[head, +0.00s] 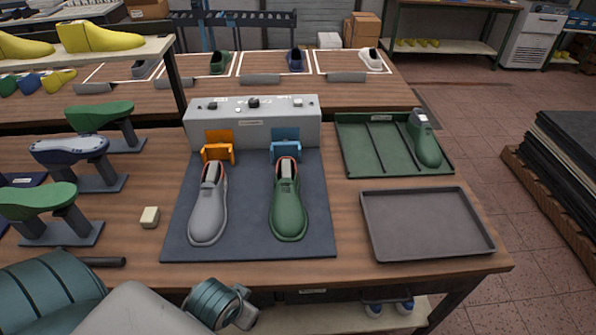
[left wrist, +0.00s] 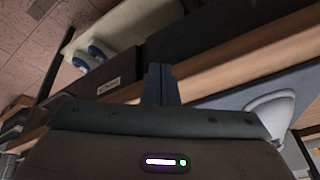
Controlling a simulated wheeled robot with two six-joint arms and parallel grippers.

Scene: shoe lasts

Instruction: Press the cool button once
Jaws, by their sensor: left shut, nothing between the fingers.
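A grey control box (head: 252,124) stands at the back of the dark mat in the head view. Its top carries small dark knobs and a pale button (head: 298,103); their markings are too small to read, so I cannot tell which is the cool button. An orange holder (head: 218,152) and a blue holder (head: 285,152) are on its front. A grey shoe (head: 208,208) and a green shoe (head: 288,208) lie before them. My left gripper (left wrist: 161,84) is shut and empty by the table's front edge, away from the box. My right gripper is not in view.
A green tray (head: 345,150) with a green shoe and an empty grey tray (head: 428,254) are at the right. A small cream block (head: 150,217) and several shoe forms on stands are at the left. The blue-and-white shoes (left wrist: 95,55) sit on the lower shelf.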

